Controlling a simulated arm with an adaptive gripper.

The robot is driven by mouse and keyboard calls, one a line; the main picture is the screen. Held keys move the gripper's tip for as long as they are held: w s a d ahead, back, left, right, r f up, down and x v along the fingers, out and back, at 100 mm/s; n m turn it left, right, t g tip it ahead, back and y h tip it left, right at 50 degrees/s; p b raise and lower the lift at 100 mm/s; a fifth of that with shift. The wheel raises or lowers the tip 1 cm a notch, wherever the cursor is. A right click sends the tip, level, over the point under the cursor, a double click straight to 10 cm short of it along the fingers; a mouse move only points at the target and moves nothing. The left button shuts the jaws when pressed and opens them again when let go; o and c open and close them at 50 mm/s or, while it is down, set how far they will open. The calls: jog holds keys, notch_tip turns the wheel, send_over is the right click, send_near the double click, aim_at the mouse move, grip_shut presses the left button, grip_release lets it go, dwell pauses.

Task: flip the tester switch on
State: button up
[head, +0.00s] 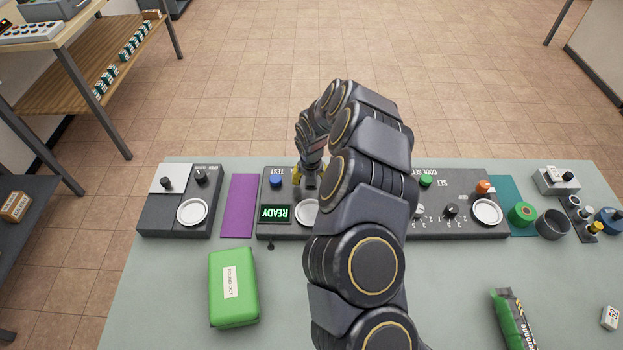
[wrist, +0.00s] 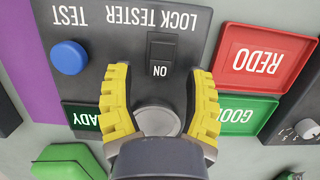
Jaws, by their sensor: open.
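The lock tester is a dark grey panel (wrist: 105,35) marked LOCK TESTER. Its black rocker switch (wrist: 162,48) has an ON label on the side nearer my gripper. I cannot tell which way the rocker is tilted. My gripper (wrist: 160,76) is open and empty, with its yellow fingers on either side of the switch area; whether they touch the panel is unclear. In the head view my gripper (head: 308,182) is over the tester, and the switch is hidden. A blue TEST button (wrist: 69,57) sits left of the fingers. The display (head: 275,213) reads READY in green.
A red REDO tray (wrist: 265,60) and a green GOOD tray (wrist: 246,115) lie right of the fingers. A round plate (wrist: 157,120) is between them. A purple mat (head: 239,205) and a green packet (head: 234,287) lie to the left. The front middle of the table is clear.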

jog(key=v, duration=1.1)
jog(key=shift+r, duration=0.2)
